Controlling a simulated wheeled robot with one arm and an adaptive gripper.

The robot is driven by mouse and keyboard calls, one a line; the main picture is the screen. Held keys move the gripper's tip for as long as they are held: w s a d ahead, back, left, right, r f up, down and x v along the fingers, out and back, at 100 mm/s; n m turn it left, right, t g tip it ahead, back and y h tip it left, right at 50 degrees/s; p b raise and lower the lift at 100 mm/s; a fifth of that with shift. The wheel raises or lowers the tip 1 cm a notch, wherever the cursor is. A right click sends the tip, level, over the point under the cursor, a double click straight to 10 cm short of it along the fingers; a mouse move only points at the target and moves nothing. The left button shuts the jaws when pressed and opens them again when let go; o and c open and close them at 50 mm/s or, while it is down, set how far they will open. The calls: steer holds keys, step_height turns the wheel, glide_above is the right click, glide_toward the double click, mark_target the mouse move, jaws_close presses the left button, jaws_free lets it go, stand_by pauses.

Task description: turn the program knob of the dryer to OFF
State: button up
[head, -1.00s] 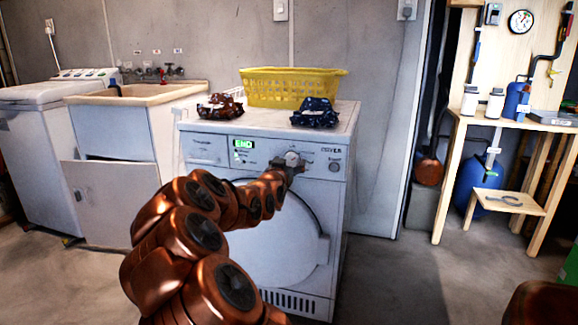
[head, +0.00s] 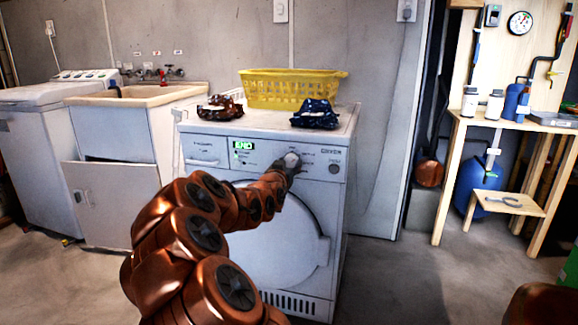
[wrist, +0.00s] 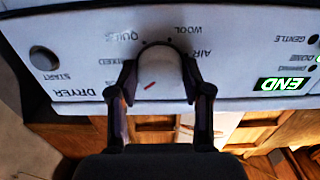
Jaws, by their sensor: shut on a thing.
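The white dryer (head: 270,240) stands in the middle of the head view, and its green display (head: 243,145) reads END. Its round, pale program knob (wrist: 160,75) is large in the wrist view, where the panel appears upside down. A short red mark shows on the knob face. The labels QUICK, MIXED, WOOL and AIR are legible around it; I cannot make out an OFF label. My gripper (wrist: 159,78) is shut on the knob, one dark finger on each side. In the head view my gripper (head: 292,163) partly covers the knob and nearby print.
A START button (wrist: 44,60) is beside the knob on the panel. A yellow basket (head: 290,90) and two patterned cloth bundles, brown (head: 220,107) and blue (head: 315,114), lie on the dryer top. A wooden workbench (head: 520,125) stands at right.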

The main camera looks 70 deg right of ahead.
steer(key=shift+r+p, duration=0.1)
steer(key=shift+p, duration=0.45)
steer(key=n+p, duration=0.3)
steer(key=p, duration=0.2)
steer(key=shift+r+n, duration=0.15)
steer(key=shift+n, duration=0.25)
steer(key=n+p, duration=0.2)
steer(key=shift+s+n, duration=0.1)
steer(key=shift+n, duration=0.2)
steer(key=shift+f+n+p, duration=0.25)
steer(key=shift+n+p, duration=0.55)
steer(key=shift+n, duration=0.9)
steer(key=o, duration=1.2)
steer(key=shift+c, duration=0.2)
steer(key=shift+a, duration=0.1)
